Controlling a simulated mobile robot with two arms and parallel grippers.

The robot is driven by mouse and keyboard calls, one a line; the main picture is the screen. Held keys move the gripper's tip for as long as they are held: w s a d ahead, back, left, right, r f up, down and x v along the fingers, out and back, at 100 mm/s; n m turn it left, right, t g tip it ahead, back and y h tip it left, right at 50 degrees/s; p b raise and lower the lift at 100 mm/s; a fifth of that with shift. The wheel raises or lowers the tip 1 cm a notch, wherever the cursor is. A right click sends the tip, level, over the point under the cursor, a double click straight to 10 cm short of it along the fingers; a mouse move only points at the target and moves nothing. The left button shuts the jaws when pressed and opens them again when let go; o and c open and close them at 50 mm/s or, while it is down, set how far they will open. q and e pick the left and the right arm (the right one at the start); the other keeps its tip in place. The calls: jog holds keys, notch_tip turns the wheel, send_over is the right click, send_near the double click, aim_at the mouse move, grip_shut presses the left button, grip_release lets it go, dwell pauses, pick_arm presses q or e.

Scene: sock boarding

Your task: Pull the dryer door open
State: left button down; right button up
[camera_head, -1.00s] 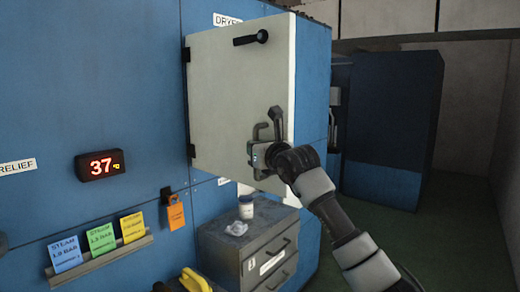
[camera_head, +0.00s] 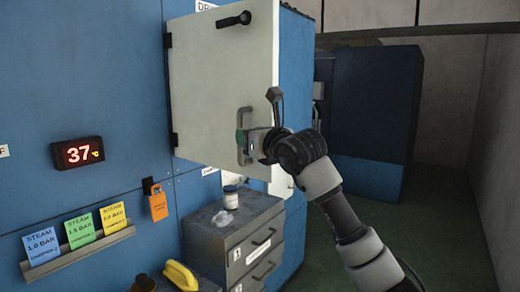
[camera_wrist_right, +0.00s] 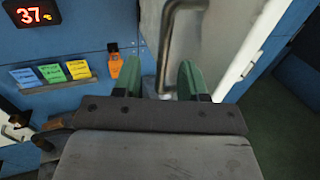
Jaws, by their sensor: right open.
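The dryer door (camera_head: 215,85) is a pale grey panel on the blue dryer, with dark hinges on its left edge. Its free edge is at the right; I cannot tell for sure whether it stands ajar. A grey upright bar handle (camera_head: 243,118) is low on its right side. It also shows in the right wrist view (camera_wrist_right: 172,45). My right gripper (camera_head: 243,142) is at the handle. In the wrist view its green fingers (camera_wrist_right: 155,78) are apart, with the handle's lower part between them. My left gripper is not in view.
A black latch lever (camera_head: 234,19) sits high on the door. Below stand a grey drawer cabinet (camera_head: 230,247) with a small jar (camera_head: 230,194) and a yellow object (camera_head: 181,275). Coloured cards (camera_head: 77,232) and an orange tag (camera_head: 158,205) are on the left wall. The floor at right is clear.

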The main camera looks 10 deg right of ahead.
jog(key=b+v, duration=0.1)
jog(key=v, duration=0.3)
jog(key=shift+s, duration=0.15)
